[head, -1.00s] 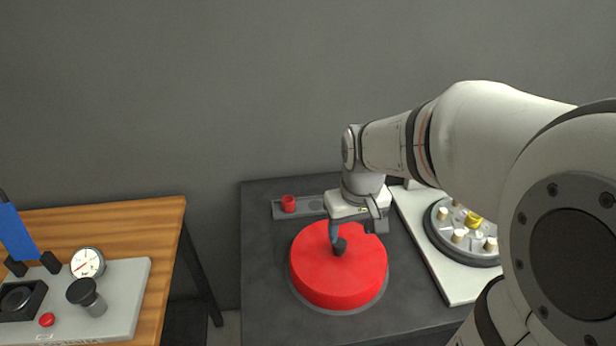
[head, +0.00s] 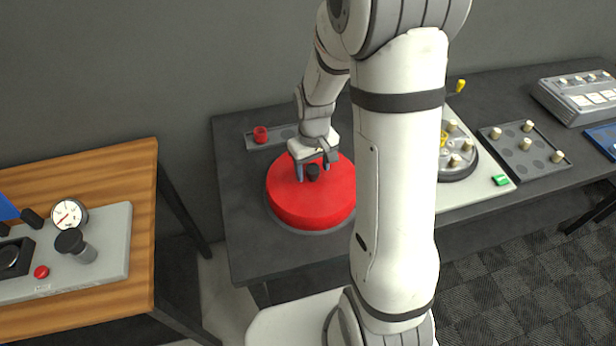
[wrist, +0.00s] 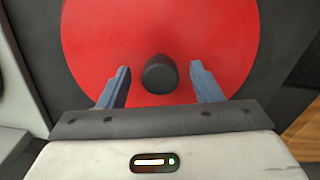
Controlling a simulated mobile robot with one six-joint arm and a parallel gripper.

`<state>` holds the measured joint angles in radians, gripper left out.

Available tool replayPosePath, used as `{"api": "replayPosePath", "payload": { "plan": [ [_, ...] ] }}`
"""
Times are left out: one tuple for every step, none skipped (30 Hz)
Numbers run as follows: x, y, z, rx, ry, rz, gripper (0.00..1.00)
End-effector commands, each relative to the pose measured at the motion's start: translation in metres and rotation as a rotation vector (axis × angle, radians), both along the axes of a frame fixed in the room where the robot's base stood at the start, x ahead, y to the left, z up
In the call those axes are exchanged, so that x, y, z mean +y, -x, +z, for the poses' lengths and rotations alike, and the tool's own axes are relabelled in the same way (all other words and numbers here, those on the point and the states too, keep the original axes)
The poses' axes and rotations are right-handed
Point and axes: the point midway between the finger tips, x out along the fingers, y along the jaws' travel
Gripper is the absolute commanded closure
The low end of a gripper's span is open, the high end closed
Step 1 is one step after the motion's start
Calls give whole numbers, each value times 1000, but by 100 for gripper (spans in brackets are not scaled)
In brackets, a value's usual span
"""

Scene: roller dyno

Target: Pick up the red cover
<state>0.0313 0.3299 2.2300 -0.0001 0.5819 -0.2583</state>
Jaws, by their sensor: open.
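The red cover (head: 290,205) is a wide round red disc with a black knob (head: 313,172) on top. It sits on a grey round base on the dark table. In the wrist view the red cover (wrist: 215,35) fills the upper middle, with the black knob (wrist: 159,73) near the centre. My gripper (head: 311,174) is over the cover, pointing down. In the wrist view my gripper (wrist: 160,80) is open, with one finger on each side of the knob and a visible gap to it. I cannot tell how high the fingertips are above the cover.
A grey tray (head: 284,137) with a small red cup (head: 261,134) lies behind the cover. A round fixture with pegs (head: 458,160) stands right, then a peg tray (head: 522,147). A wooden table (head: 143,225) with a gauge (head: 69,214) is left, across a gap.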

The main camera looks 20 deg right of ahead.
Motion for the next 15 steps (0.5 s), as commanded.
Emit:
{"api": "replayPosePath", "payload": {
  "plan": [
    [0,1,-5,3,0,0,41],
    [0,0,-7,2,-1,0,41],
    [0,0,-9,1,0,0,41],
    [0,0,-9,1,0,0,41],
    [0,0,-10,0,0,0,41],
    [0,0,-10,0,0,-1,41],
    [0,0,-10,0,0,-1,41],
    [0,0,-10,-1,0,-1,41],
    [0,0,-10,0,0,-1,41],
    [0,0,-10,0,0,-1,41],
    [0,0,-10,0,0,-1,43],
    [0,0,-10,0,0,-1,46],
    [0,0,-10,0,0,-1,48],
    [0,0,-10,0,0,-1,51],
    [0,0,-10,0,0,-1,54]
  ]
}}
